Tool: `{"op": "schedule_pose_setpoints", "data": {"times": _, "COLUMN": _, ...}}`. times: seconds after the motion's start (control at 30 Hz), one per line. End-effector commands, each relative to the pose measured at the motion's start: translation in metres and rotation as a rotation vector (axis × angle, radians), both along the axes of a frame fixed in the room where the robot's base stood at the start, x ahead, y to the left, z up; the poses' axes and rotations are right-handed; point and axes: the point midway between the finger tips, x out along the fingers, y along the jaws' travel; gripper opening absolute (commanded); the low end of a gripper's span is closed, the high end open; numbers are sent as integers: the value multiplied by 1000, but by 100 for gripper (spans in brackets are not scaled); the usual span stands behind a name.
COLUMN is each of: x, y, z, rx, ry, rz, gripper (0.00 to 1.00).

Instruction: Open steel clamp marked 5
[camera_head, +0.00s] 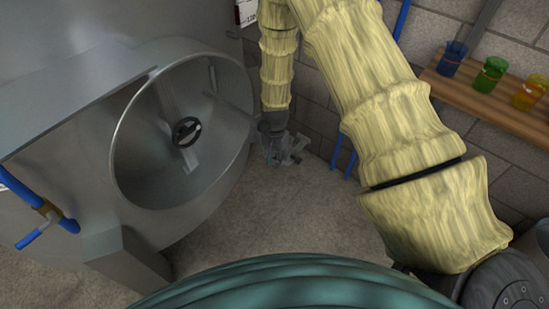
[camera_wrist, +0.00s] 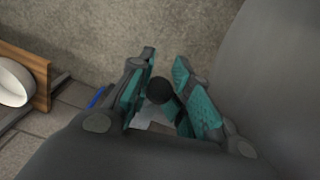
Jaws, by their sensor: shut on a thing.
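In the wrist view, a dark round knob (camera_wrist: 159,90) sits between the teal pads of my gripper (camera_wrist: 162,100), which is shut on it. A pale grey piece (camera_wrist: 150,119) shows just below the knob, partly covered by the fingers. I cannot read a mark 5 on anything, and the clamp's body is mostly hidden. In the head view, my gripper (camera_head: 285,154) is small and points down beside the right side of the steel tank (camera_head: 70,100). The clamp cannot be made out apart from the fingers there.
A blue pipe with a valve (camera_head: 45,212) juts at left. A wooden shelf (camera_head: 475,95) holds coloured glasses at right. Bare floor (camera_head: 290,225) lies below my gripper.

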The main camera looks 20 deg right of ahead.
Motion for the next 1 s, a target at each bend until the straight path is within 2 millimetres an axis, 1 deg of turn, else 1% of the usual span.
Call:
{"op": "schedule_pose_setpoints", "data": {"times": 0.03, "x": -3, "y": 0, "z": 0, "rx": 0, "ry": 6, "rz": 0, "gripper": 0}}
{"op": "schedule_pose_setpoints", "data": {"times": 0.5, "x": -2, "y": 1, "z": 0, "rx": -1, "ry": 6, "rz": 2, "gripper": 0}}
{"op": "schedule_pose_setpoints", "data": {"times": 0.53, "x": -2, "y": 1, "z": 0, "rx": -1, "ry": 6, "rz": 2, "gripper": 23}}
{"op": "schedule_pose_setpoints", "data": {"times": 0.63, "x": -2, "y": 1, "z": 1, "rx": -1, "ry": 4, "rz": 2, "gripper": 41}}
{"op": "schedule_pose_setpoints", "data": {"times": 0.67, "x": -1, "y": 1, "z": 1, "rx": -1, "ry": 4, "rz": 2, "gripper": 44}}
{"op": "schedule_pose_setpoints", "data": {"times": 1.0, "x": 1, "y": 1, "z": 2, "rx": -1, "ry": 0, "rz": 3, "gripper": 44}}
